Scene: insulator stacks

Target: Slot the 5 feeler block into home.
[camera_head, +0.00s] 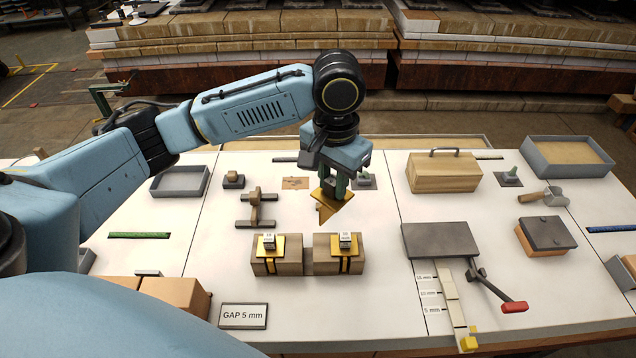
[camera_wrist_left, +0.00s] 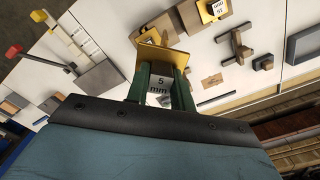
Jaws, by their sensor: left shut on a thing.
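My left gripper (camera_head: 336,184) is shut on the 5 mm feeler block, held above the table behind two wooden blocks. The block's brass plate (camera_head: 332,206) points down in the head view. My right gripper is out of view.
Two wooden blocks (camera_head: 264,268) (camera_head: 326,268) stand side by side with brass-plated gauge cubes on top. A wooden box (camera_head: 443,174) stands behind.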

